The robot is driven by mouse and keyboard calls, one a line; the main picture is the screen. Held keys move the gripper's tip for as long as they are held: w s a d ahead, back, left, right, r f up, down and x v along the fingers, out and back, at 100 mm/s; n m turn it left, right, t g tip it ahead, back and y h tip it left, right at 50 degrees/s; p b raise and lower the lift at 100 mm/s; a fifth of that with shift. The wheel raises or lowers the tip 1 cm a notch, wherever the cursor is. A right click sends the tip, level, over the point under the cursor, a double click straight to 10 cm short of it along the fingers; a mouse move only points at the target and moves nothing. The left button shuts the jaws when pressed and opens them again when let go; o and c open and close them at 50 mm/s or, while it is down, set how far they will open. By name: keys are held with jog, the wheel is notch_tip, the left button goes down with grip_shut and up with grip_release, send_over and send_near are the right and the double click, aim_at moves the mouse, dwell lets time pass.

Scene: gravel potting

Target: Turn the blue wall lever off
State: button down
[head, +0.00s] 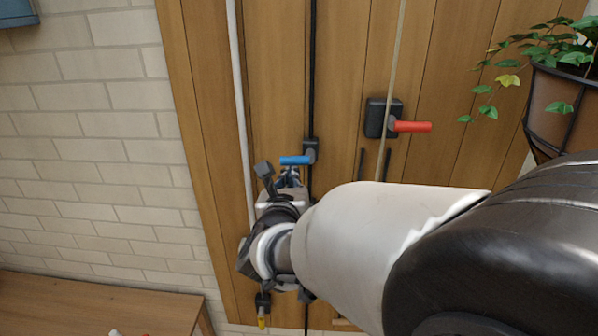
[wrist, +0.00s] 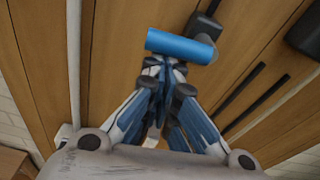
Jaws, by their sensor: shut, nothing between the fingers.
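The blue wall lever (head: 296,160) sits on a small dark mount (head: 310,146) on the wooden panel. Its handle points left, roughly level, in the head view. In the wrist view the blue handle (wrist: 180,46) lies across the top middle, just beyond the fingertips. My gripper (wrist: 164,66) is shut with nothing between its fingers. In the head view my gripper (head: 289,176) is just below the blue handle. I cannot tell whether the fingertips touch it. My arm hides part of the panel below and to the right.
A red lever (head: 410,127) on a dark mount is to the right. A yellow-tipped lever (head: 261,320) is low on the panel. A leafy plant pot (head: 560,105) hangs at the right. A wooden table (head: 95,305) stands lower left. A white pipe (head: 240,100) runs left of the blue lever.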

jog(key=b, duration=0.1)
jog(key=r+m+b, duration=0.1)
jog(key=b, duration=0.1)
jog(key=shift+a+m, duration=0.25)
jog(key=shift+m, duration=0.05)
